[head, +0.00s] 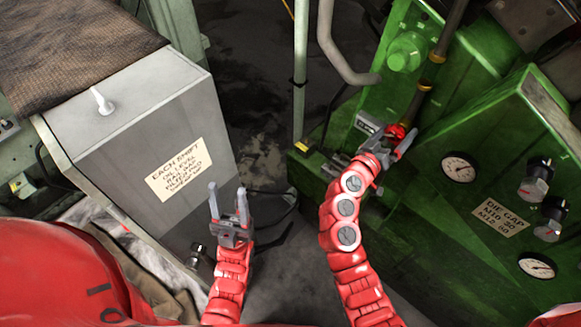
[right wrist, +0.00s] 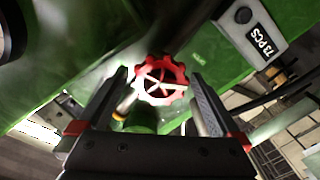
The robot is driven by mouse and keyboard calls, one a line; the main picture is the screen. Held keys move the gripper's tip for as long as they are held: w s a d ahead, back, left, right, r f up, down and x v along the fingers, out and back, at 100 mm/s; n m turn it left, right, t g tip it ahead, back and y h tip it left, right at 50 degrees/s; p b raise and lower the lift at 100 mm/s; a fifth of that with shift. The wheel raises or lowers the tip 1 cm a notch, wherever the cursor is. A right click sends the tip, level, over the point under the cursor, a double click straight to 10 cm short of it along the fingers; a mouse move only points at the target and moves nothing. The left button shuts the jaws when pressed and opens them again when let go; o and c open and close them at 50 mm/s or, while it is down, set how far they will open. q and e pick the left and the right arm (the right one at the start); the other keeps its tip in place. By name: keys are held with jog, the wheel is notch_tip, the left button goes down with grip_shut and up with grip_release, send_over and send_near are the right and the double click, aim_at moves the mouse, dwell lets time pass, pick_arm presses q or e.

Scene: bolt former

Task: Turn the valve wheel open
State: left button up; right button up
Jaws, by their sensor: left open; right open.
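The valve wheel (head: 397,131) is small and red, on the green machine's pipework. In the right wrist view the valve wheel (right wrist: 180,75) shows its scalloped rim and pale gaps between its spokes. My right gripper (head: 388,133) is open at the wheel and partly hides it in the head view. In the right wrist view the wheel appears between the two fingers, with space at each side; I cannot tell how deep it sits between them. My left gripper (head: 228,190) is open and empty, in front of the grey cabinet, well away from the wheel.
The green machine (head: 440,215) fills the right side, with gauges (head: 459,168) and knobs (head: 535,180). A grey labelled cabinet (head: 150,135) stands at left. A pale post (head: 300,80) and a bent grey pipe (head: 335,50) rise behind. Dark floor lies between.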

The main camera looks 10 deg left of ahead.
aim_at(393, 137)
jog(key=m+p, duration=0.1)
jog(key=m, duration=0.1)
jog(key=shift+d+r+m, duration=0.1)
jog(key=shift+r+m, duration=0.05)
jog(key=shift+m, duration=0.15)
jog(key=s+a+b, duration=0.1)
jog(key=s+a+f+b, duration=0.1)
jog(key=shift+s+b, duration=0.3)
jog(key=shift+s, duration=0.1)
jog(key=b+v, duration=0.6)
jog(key=v, duration=0.8)
jog(key=w+a+f+n+t+y+b, duration=0.1)
jog(key=w+a+f+n+y+b, duration=0.2)
jog(key=a+f+n+y, duration=0.3)
jog(key=w+a+f+n+t+y+b, duration=0.2)
jog(key=w+a+f+n+y, duration=0.4)
jog(key=a, duration=0.5)
jog(key=f+n+y+b, duration=0.1)
jog(key=f+y, duration=0.1)
jog(key=y, duration=0.1)
jog(key=shift+b, duration=0.3)
jog(key=shift+a, duration=0.1)
